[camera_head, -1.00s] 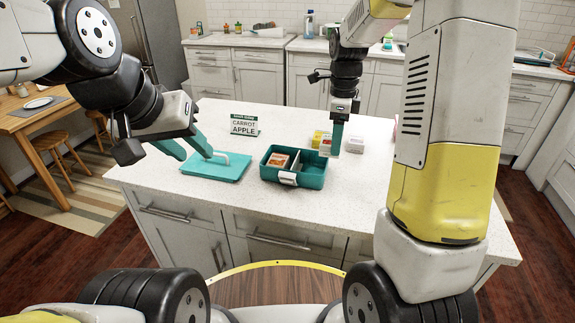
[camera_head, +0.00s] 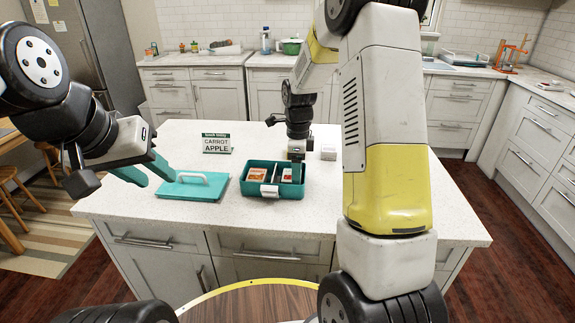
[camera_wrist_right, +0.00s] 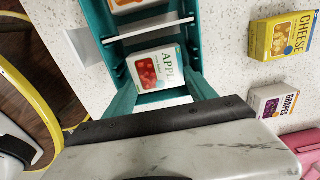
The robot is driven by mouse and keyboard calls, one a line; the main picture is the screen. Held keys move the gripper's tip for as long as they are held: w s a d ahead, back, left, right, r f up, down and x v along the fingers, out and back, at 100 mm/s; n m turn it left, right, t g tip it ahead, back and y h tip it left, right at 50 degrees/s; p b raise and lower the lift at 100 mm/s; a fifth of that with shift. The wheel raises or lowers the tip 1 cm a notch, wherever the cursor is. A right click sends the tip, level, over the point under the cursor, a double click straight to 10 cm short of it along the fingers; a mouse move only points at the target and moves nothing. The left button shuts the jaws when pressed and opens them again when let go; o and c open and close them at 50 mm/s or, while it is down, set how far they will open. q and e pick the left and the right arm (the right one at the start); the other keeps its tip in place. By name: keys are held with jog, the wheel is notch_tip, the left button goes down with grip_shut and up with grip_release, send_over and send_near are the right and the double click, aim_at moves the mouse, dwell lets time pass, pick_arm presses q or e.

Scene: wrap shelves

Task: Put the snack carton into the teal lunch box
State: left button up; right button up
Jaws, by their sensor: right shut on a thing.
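The teal lunch box (camera_head: 289,198) stands open on the white counter, with a divider across it. An orange-labelled carton (camera_head: 257,174) lies in its left compartment. The apple carton (camera_head: 287,174) is at the right compartment; in the right wrist view the apple carton (camera_wrist_right: 157,68) sits between the box walls with its "APPLE" face showing. My right gripper (camera_head: 297,168) is shut on the apple carton, its teal fingers on either side of it. Whether the carton touches the box floor is hidden. My left gripper (camera_head: 157,181) is open and empty above the teal lid.
The teal lid (camera_head: 195,188) with a white handle lies left of the box. A sign (camera_head: 217,143) reading "CARROT APPLE" stands behind. A yellow cheese carton (camera_wrist_right: 280,37) and a grapes carton (camera_wrist_right: 272,103) stand on the counter beside the box. The counter's front edge is close.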

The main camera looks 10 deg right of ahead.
jog(key=shift+f, duration=0.25)
jog(key=o, duration=1.1)
jog(key=shift+f, duration=0.15)
jog(key=s+r+n+t, duration=0.1)
jog(key=s+r+n, duration=0.2)
jog(key=r, duration=0.6)
jog(key=s+r+n+t, duration=0.1)
jog(key=s+r+n, duration=0.15)
jog(key=r, duration=0.65)
jog(key=s+a+r+n+t+y, duration=0.1)
jog(key=s+n+t, duration=0.1)
jog(key=s+n, duration=0.6)
jog(key=s+a+r+n+t+y, duration=0.1)
jog(key=s+r+n+t, duration=0.1)
jog(key=s+n, duration=0.6)
jog(key=s, duration=0.2)
jog(key=shift+s+r, duration=0.2)
jog(key=shift+s, duration=0.2)
